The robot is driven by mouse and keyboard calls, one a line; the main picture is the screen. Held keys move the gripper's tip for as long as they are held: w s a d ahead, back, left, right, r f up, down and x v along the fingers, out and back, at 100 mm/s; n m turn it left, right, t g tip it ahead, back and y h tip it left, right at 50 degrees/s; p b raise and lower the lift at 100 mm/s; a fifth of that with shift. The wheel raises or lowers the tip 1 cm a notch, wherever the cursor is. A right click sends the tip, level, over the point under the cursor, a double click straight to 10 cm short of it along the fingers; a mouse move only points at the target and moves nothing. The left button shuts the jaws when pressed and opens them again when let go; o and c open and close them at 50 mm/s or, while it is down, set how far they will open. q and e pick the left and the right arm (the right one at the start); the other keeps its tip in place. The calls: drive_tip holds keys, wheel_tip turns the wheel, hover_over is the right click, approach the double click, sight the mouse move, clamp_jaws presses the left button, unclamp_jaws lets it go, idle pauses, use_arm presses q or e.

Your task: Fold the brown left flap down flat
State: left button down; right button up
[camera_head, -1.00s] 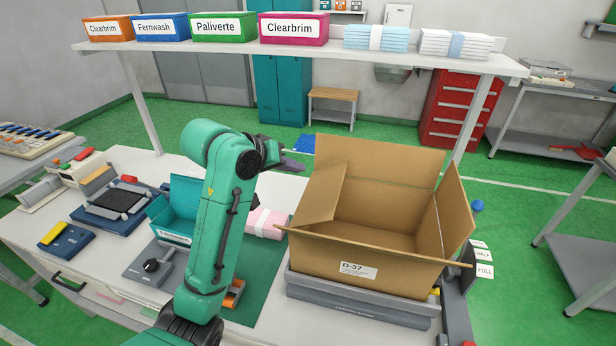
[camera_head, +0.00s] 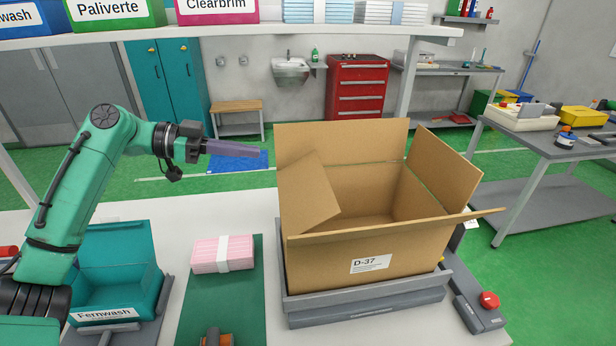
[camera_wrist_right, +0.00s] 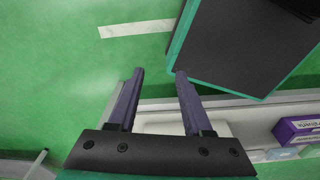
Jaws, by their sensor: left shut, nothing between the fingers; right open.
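The brown cardboard box labelled D-37 (camera_head: 405,258) stands open in the head view. Its left flap (camera_head: 308,192) is raised and tilted inward over the left part of the opening, not flat. The back flap (camera_head: 340,145) stands up, the right flap (camera_head: 447,165) leans outward, and the front flap (camera_head: 400,224) shows as a thin strip sticking outward. My left gripper (camera_head: 258,152) is shut and empty, just left of the box near the top of the left flap, with no contact visible. My right gripper (camera_wrist_right: 160,72) is open and empty in the right wrist view, over green floor.
The box rests on a grey platform (camera_head: 365,310). A teal Fernwash box (camera_head: 112,290) and a pink banded pack (camera_head: 223,254) on a green mat lie to its left. A red button box (camera_head: 480,310) is at right. A shelf (camera_head: 300,36) crosses above.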

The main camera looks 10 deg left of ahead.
sight(306, 184)
use_arm(q)
drive_tip(key=p+x, duration=0.1)
drive_tip(key=x, duration=0.2)
drive_tip(key=p+x, duration=0.2)
drive_tip(key=x, duration=0.1)
drive_tip(key=p+x, duration=0.1)
drive_tip(key=x, duration=0.2)
drive_tip(key=shift+d+r, duration=0.2)
drive_tip(key=shift+r, duration=0.2)
drive_tip(key=d+f+p, duration=0.1)
drive_tip(key=w+d+f+p, duration=0.1)
drive_tip(key=f, duration=0.1)
drive_tip(key=shift+d+f+p, duration=0.2)
drive_tip(key=shift+d+p, duration=0.1)
drive_tip(key=shift+d, duration=0.05)
drive_tip(key=shift+d+f, duration=0.15)
drive_tip(key=shift+f, duration=0.35)
use_arm(e)
wheel_tip(306, 184, up, 7)
drive_tip(key=d, duration=0.1)
drive_tip(key=shift+w+d, duration=0.2)
drive_tip(key=shift+w, duration=0.15)
use_arm(q)
drive_tip(key=shift+w, duration=0.1)
use_arm(e)
drive_tip(key=shift+d+f, duration=0.1)
